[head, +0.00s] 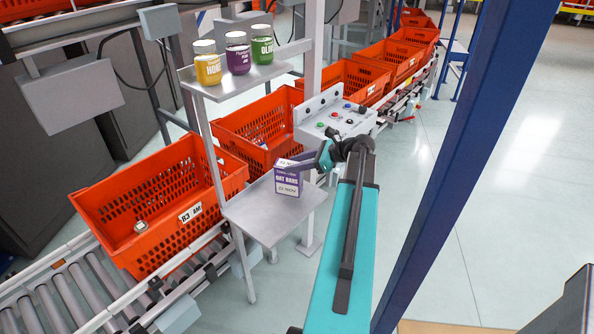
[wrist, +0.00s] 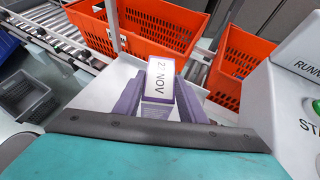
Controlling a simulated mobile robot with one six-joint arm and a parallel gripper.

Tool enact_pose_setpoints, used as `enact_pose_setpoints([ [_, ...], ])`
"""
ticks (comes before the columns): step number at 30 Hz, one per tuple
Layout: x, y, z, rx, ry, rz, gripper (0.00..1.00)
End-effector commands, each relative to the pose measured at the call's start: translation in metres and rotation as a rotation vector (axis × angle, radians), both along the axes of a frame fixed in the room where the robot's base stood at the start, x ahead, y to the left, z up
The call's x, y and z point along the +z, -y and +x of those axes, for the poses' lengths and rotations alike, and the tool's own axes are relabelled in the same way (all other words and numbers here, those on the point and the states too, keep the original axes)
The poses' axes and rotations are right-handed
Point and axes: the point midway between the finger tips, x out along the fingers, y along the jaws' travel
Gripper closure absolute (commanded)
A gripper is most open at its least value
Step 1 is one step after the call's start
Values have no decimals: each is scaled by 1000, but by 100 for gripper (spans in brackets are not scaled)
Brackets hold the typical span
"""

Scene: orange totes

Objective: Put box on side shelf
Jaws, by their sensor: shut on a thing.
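A small purple and white oat bars box (head: 288,179) is upright at the lower side shelf (head: 262,222), a grey metal plate on a frame. My gripper (head: 312,162) reaches in from the right and is shut on the box. In the wrist view the box's white top, marked "22 NOV" (wrist: 160,80), sits between my gripper's fingers (wrist: 158,98), with the grey shelf (wrist: 97,110) below. I cannot tell whether the box's underside touches the shelf.
Orange totes (head: 160,215) line the roller conveyor behind. A control panel (head: 335,115) and a blue post (head: 450,130) stand near my arm.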

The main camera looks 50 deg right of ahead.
Motion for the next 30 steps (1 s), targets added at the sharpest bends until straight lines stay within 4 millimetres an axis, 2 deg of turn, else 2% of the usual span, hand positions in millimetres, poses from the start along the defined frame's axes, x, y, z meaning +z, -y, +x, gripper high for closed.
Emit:
enact_pose_setpoints([
  [11,-30,1,0,-1,1,0,100],
  [25,-34,1,-1,-2,1,0,100],
  [26,-35,1,-1,-2,0,0,61],
  [29,-35,1,-1,-2,0,-1,45],
  [30,-35,1,-1,-2,0,-1,44],
])
